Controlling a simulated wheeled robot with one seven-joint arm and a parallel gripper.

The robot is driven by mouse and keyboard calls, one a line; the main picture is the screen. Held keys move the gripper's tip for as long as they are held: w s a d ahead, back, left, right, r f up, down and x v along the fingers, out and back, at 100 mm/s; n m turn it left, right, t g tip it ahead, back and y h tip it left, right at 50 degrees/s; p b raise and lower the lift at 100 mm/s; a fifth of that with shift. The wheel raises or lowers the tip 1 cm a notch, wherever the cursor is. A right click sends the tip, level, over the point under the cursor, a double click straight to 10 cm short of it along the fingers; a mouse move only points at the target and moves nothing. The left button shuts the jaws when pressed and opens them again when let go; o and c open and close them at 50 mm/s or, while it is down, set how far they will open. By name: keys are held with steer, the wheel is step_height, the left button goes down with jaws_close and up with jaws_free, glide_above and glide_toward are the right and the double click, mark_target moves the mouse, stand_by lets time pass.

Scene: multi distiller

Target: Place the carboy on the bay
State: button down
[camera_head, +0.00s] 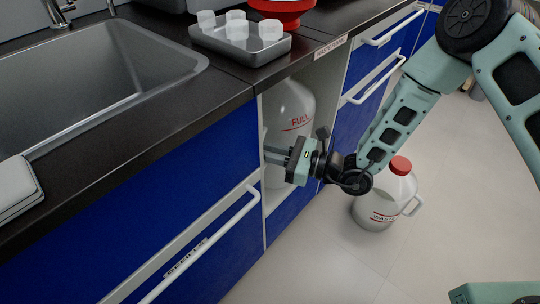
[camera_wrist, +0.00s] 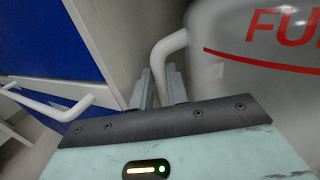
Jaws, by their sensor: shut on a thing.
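A translucent carboy (camera_head: 291,112) marked with a red FULL line stands upright within the open bay (camera_head: 328,85) under the counter. My gripper (camera_head: 274,150) reaches into the bay opening from the front. In the wrist view, my gripper (camera_wrist: 160,88) is shut on the white side handle (camera_wrist: 168,50) of the carboy (camera_wrist: 235,55). The carboy's lower part is mostly hidden behind the gripper, so I cannot tell whether its base touches the bay floor.
Above the bay, a red funnel (camera_head: 283,8) and a grey tray (camera_head: 240,45) with white containers are on the dark counter. Blue drawers with white bar handles (camera_head: 205,248) flank the bay. A sink (camera_head: 95,80) is at left.

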steer(key=shift+d+f, duration=0.1)
steer(key=shift+f, duration=0.4)
steer(key=c, duration=1.4)
jaws_free()
steer(key=shift+o, duration=0.2)
